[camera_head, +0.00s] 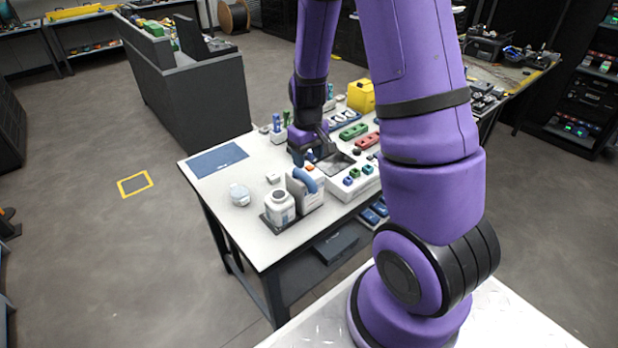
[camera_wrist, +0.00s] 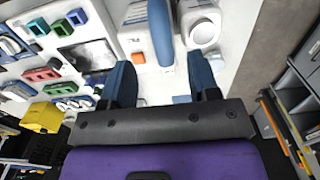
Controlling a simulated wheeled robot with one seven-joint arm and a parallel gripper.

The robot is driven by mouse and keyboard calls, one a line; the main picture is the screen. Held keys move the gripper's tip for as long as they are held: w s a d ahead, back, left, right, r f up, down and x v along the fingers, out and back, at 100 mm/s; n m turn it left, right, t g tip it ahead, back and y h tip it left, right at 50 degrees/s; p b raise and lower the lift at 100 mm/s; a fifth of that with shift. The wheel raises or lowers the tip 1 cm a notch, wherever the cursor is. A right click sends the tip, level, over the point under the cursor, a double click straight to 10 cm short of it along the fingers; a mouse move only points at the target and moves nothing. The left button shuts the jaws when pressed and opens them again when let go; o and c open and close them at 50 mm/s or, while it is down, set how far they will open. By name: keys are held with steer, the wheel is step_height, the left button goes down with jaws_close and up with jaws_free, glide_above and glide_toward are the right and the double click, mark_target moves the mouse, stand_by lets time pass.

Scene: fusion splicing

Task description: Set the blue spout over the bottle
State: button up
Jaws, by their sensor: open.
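The white bottle (camera_head: 280,209) with an open round neck stands upright in a dark tray near the table's front edge. It also shows at the top of the wrist view (camera_wrist: 203,32). The curved blue spout (camera_head: 305,180) is beside the bottle, to its right, at a white container; it shows in the wrist view (camera_wrist: 160,32) too. Whether it rests on that container is unclear. My gripper (camera_wrist: 162,82) is open, with nothing between its blue-padded fingers. The spout lies ahead of the gap between them, apart from both. In the head view, my gripper is just behind the spout, its fingertips partly hidden.
A white container (camera_head: 313,196) stands right of the bottle. A clear round dish (camera_head: 240,194) and a blue mat (camera_head: 217,160) lie to the left. A white device (camera_head: 352,180) with coloured parts and a yellow box (camera_head: 361,96) are to the right. The table's front left is clear.

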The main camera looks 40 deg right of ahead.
mark_target(308, 177)
step_height(308, 177, down, 8)
steer(key=shift+r, duration=0.2)
stand_by(0.3)
jaws_close()
